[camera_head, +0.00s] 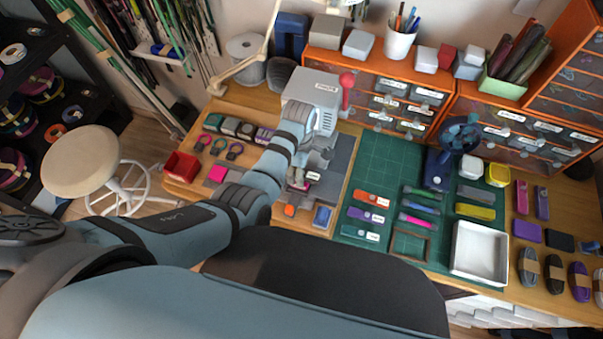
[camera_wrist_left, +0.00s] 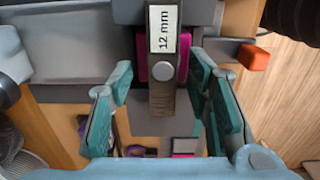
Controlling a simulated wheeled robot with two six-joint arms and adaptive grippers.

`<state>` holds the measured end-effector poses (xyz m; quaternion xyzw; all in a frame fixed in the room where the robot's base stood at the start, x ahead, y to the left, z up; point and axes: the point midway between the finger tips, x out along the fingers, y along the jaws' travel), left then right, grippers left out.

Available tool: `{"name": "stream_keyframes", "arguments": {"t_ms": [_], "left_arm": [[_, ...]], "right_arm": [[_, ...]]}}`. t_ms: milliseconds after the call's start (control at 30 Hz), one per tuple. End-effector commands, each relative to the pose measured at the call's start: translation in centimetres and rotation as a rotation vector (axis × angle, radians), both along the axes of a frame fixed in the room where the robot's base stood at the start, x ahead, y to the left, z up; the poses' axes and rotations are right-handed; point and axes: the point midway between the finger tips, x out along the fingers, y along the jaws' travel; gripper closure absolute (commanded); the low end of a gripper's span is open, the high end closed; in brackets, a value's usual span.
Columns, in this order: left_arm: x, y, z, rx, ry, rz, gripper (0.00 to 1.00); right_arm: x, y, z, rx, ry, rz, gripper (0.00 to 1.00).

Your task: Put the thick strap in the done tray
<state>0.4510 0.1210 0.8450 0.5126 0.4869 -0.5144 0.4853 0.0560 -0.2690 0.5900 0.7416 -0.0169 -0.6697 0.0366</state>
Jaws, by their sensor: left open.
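In the left wrist view a grey-brown strip (camera_wrist_left: 163,98) with a white "12 mm" label and a round stud lies between my left gripper's teal fingers (camera_wrist_left: 162,84). The fingers are apart, with gaps on both sides of it. I cannot tell for sure that it is the thick strap. A magenta piece (camera_wrist_left: 148,58) shows behind it. In the head view my left gripper (camera_head: 318,158) is at the grey press (camera_head: 312,88), which partly hides behind it. A white tray (camera_head: 481,252), likely the done tray, is at the mat's right end. My right gripper is not in view.
A green mat (camera_head: 378,158) carries orange (camera_head: 372,197), purple (camera_head: 364,215) and teal (camera_head: 359,233) labelled straps, and a small frame (camera_head: 411,243). Orange drawer units (camera_head: 392,98) stand along the back. Bundled cords (camera_head: 553,274) lie right of the tray.

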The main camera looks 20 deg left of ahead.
Motion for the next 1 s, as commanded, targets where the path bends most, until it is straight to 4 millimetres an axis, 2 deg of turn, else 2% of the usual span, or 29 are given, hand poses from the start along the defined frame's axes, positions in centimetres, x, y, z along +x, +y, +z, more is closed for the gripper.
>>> {"name": "stream_keyframes", "arguments": {"t_ms": [200, 400, 500, 767, 867, 1000], "left_arm": [[0.0, 0.0, -0.3, 0.0, 0.0, 0.0, 0.55], [0.0, 0.0, -0.2, 0.0, 0.0, -0.001, 0.87], [0.0, 0.0, -0.2, 0.0, 0.0, -0.001, 1.0], [0.0, -0.1, 0.0, 0.0, 0.0, -0.001, 1.0], [0.1, -0.1, 1.5, 0.0, -0.003, -0.001, 1.0], [0.1, -0.1, 5.3, 0.0, -0.005, 0.0, 1.0]], "right_arm": [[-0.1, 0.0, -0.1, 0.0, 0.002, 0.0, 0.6], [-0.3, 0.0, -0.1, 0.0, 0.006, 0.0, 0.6], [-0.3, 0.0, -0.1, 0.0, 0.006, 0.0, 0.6], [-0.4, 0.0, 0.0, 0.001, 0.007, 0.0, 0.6], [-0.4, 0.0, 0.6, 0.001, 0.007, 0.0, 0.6], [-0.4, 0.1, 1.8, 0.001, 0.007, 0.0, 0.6]]}}
